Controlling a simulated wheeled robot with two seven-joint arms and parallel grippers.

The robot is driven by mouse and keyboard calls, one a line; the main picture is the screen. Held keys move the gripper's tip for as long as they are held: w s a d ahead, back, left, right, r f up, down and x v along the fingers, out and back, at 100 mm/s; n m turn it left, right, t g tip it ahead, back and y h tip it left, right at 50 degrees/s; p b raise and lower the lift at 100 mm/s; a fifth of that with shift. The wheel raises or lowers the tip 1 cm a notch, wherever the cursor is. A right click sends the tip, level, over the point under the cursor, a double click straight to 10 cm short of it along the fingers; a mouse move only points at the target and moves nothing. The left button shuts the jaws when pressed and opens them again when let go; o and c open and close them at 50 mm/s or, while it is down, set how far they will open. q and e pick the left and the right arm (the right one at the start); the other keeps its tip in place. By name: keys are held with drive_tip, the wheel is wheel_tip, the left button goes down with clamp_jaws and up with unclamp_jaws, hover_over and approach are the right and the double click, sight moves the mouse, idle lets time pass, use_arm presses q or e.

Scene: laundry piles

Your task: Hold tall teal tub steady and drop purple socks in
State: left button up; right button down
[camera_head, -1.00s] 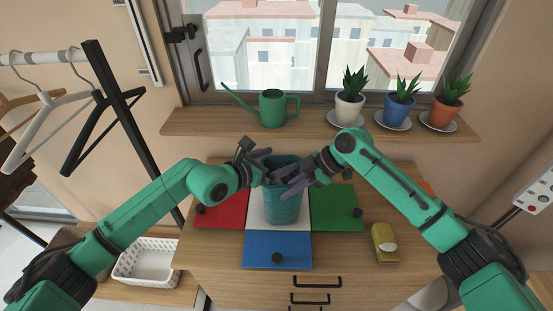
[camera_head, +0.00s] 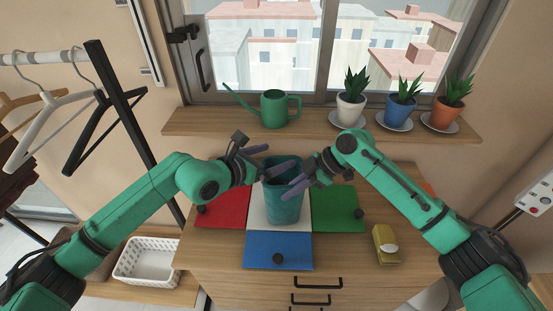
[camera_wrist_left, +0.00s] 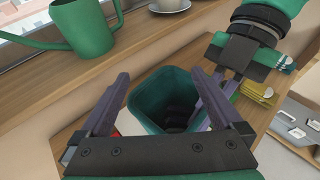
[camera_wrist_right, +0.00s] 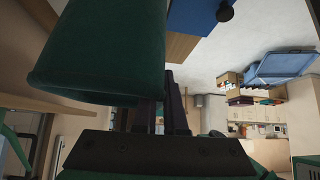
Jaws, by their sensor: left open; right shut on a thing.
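The tall teal tub (camera_head: 286,207) stands upright on a white patch of the dresser top. The left wrist view looks into the open tub (camera_wrist_left: 150,100), whose inside is dark. My right gripper (camera_head: 318,180) is shut on the tub's wall at its right rim; the right wrist view shows the fingers against the tub (camera_wrist_right: 105,45). My left gripper (camera_head: 269,160) is open above the tub's left rim, with nothing seen between its fingers (camera_wrist_left: 160,78). I cannot make out purple socks; the purplish shapes are my gripper fingers.
Red (camera_head: 222,212), green (camera_head: 335,208) and blue (camera_head: 277,250) panels surround the tub. A yellow item (camera_head: 386,245) lies at the right. A shelf above holds a watering can (camera_head: 273,108) and potted plants. A white basket (camera_head: 147,262) stands lower left.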

use_arm(q)
drive_tip(key=r, duration=0.1)
drive_tip(key=s+a+r, duration=0.1)
drive_tip(key=s+r, duration=0.1)
drive_tip(key=r, duration=0.1)
drive_tip(key=shift+s+a, duration=0.1)
drive_tip(key=shift+a, duration=0.3)
idle(0.7)
use_arm(e)
drive_tip(key=c, duration=0.9)
unclamp_jaws()
